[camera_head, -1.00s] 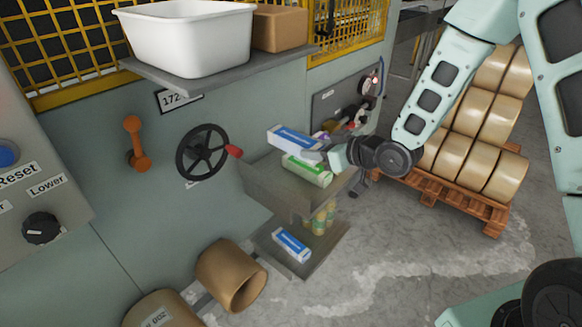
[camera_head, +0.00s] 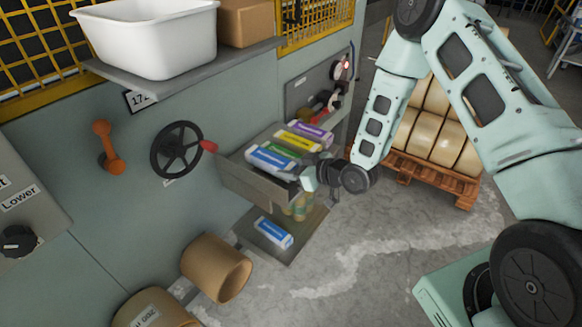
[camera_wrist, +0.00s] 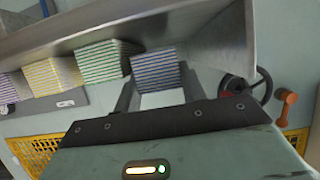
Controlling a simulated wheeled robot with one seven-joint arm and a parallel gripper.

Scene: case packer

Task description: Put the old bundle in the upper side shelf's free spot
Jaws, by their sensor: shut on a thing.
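My gripper (camera_head: 308,180) is shut on a blue-and-white bundle (camera_head: 270,158) at the near end of the upper side shelf (camera_head: 252,185). In the wrist view the blue-striped stack (camera_wrist: 156,68) sits between my two fingers (camera_wrist: 157,88). The green bundle (camera_head: 284,149) is right beside it, then a yellow one (camera_head: 298,140) and a purple one (camera_head: 312,131) in a row. I cannot tell whether the held bundle rests on the shelf floor. Its end near my fingers is partly hidden.
Another blue bundle (camera_head: 273,232) lies on the lower shelf (camera_head: 292,240), with yellowish cylinders (camera_head: 300,206) behind it. A handwheel (camera_head: 176,150) with a red knob is left of the upper shelf. A pallet of rolls (camera_head: 440,178) stands behind my arm. Floor in front is open.

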